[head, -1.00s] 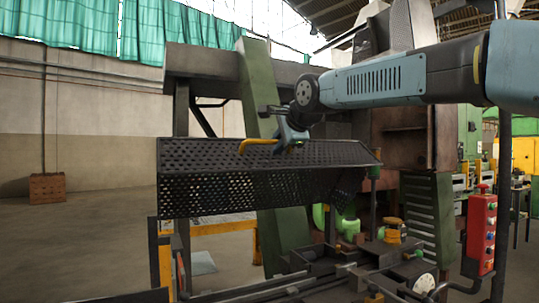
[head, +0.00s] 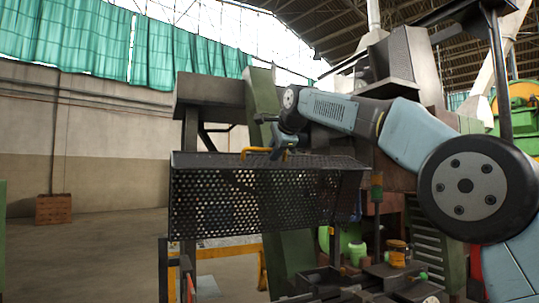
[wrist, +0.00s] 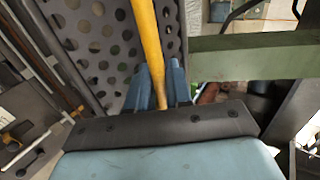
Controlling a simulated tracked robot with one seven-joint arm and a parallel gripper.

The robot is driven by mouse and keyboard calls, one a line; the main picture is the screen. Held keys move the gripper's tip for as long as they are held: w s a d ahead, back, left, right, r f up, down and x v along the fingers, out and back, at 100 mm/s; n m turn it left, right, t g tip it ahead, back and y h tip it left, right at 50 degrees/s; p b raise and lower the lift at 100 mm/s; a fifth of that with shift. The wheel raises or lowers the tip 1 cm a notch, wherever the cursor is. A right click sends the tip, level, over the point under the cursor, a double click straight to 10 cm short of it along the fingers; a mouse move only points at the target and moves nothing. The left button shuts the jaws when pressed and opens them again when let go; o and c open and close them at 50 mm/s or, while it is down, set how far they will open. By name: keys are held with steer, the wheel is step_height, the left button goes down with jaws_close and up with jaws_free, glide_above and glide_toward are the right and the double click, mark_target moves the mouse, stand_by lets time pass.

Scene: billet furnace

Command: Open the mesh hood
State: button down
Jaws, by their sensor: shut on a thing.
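The mesh hood (head: 225,205) is a dark perforated metal cover in the middle of the head view, with its mesh front facing me and a narrow top face above. Its yellow bar handle (head: 252,150) is along the upper edge. My gripper (head: 283,152) is at the right part of this handle. In the wrist view, the blue fingers of my gripper (wrist: 159,88) are shut around the yellow handle (wrist: 147,35), with the perforated hood (wrist: 95,40) beside it at the left. The inside of the hood is mostly hidden behind the mesh.
A slanted green beam (head: 290,250) passes behind the hood, and it crosses the wrist view (wrist: 250,55) at the right. A yellow frame (head: 238,249) stands below the hood. A valve with an orange top (head: 396,250) is at the lower right. Open floor lies at the left.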

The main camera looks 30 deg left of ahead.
steer(key=shift+w, duration=0.15)
steer(key=c, duration=1.2)
jaws_free()
steer(key=shift+c, duration=0.2)
steer(key=v, duration=1.4)
